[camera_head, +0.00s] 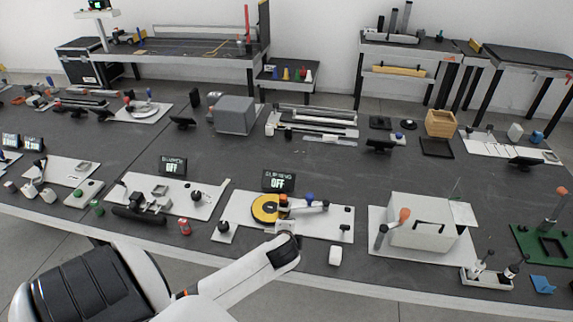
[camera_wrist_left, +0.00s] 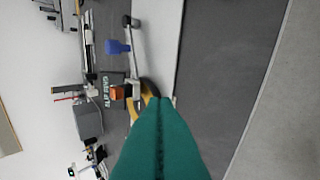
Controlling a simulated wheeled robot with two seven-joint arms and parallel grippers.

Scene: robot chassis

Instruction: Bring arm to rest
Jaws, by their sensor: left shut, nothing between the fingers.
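My left arm (camera_head: 240,277) reaches in from the lower left of the head view, its end at the front of a white board (camera_head: 332,222). In the left wrist view, my left gripper's teal fingers (camera_wrist_left: 160,102) are pressed together and empty. Beyond the fingertips are a yellow ring (camera_wrist_left: 149,87), an orange block (camera_wrist_left: 117,93) and a blue knob (camera_wrist_left: 117,47). In the head view, the yellow ring (camera_head: 262,207) sits just behind the end of my arm. I cannot tell whether the fingers touch it. My right arm is not in view.
A display reading OFF (camera_head: 279,181) stands behind the board. A red can (camera_head: 185,226) and small white block (camera_head: 335,255) are near the front edge. A white box (camera_head: 423,234) stands to the right. Bare table shows in the middle (camera_head: 300,155).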

